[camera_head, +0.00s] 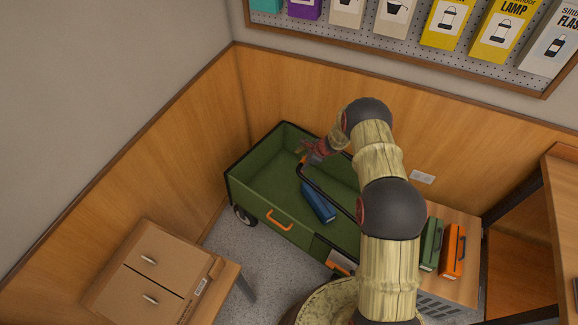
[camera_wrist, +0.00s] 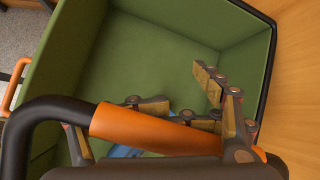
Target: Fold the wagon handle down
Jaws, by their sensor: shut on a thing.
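The green wagon (camera_head: 262,172) stands in the corner against the wood-panelled walls. Its black handle bar (camera_head: 338,201) runs from the near end up and back over the wagon bed. The handle's orange grip (camera_wrist: 150,130) crosses the wrist view, with a black bend at its left. My gripper (camera_head: 312,153) is over the wagon's inside, at the top end of the handle. In the wrist view my gripper (camera_wrist: 185,108) has its fingers around the orange grip and is shut on it. Part of the handle is hidden behind my arm in the head view.
A blue box-like item (camera_head: 318,202) lies in the wagon bed. A wooden crate or stand (camera_head: 460,216) at right bears a green item (camera_head: 432,245) and an orange item (camera_head: 453,250). Grey floor (camera_head: 232,232) shows between.

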